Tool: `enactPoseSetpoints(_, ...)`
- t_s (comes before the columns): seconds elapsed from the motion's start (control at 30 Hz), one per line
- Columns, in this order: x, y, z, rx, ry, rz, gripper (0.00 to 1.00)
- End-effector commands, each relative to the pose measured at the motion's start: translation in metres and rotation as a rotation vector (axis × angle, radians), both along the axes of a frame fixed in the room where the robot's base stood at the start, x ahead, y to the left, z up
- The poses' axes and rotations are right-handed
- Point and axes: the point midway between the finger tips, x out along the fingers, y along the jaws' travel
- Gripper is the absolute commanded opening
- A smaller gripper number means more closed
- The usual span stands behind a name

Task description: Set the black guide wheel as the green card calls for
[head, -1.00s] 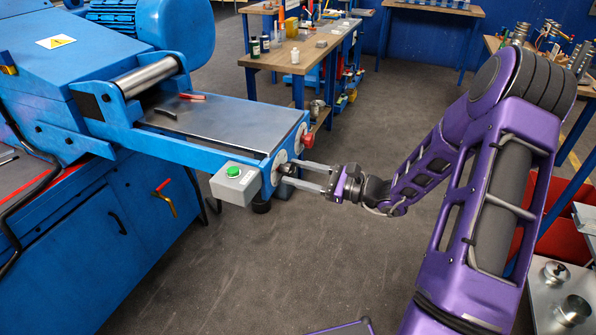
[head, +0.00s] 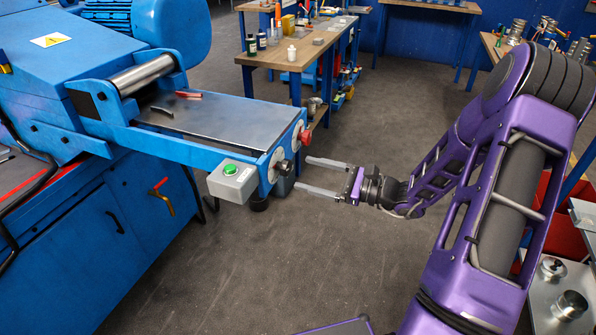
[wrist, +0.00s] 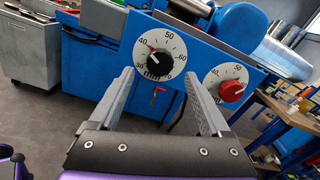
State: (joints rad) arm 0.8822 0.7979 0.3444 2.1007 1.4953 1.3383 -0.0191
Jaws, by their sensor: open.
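The black guide wheel (head: 286,167) is a knob on the end face of the blue machine. In the wrist view the black wheel (wrist: 160,64) sits on a white numbered dial (wrist: 177,45), with a small red mark at its upper left, near the 40. My gripper (head: 303,174) is open and empty, its two fingers pointing at the wheel with a gap between. In the wrist view the fingers of my gripper (wrist: 159,76) appear on either side of the wheel's lower part. I see no green card in either view.
A red wheel (wrist: 231,90) on a similar dial is right of the black one. A grey box with a green button (head: 230,169) is on the machine's near corner. A workbench (head: 290,60) with bottles stands behind. The floor around my gripper is clear.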

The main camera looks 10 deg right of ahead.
Motion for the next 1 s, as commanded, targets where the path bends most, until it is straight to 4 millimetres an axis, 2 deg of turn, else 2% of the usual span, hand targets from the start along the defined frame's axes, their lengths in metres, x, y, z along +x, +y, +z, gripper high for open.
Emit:
enactPoseSetpoints(0.03,-0.007,-0.012,-0.001,-0.002,0.0,-0.006,0.81)
enactPoseSetpoints(0.2,-0.033,-0.047,-0.001,-0.001,0.002,-0.006,0.81)
enactPoseSetpoints(0.5,-0.068,-0.094,-0.001,-0.001,0.001,-0.003,0.81)
enactPoseSetpoints(0.7,-0.077,-0.106,-0.001,-0.001,0.002,-0.002,0.81)
enactPoseSetpoints(1.0,-0.078,-0.107,0.0,0.0,0.001,-0.001,0.81)
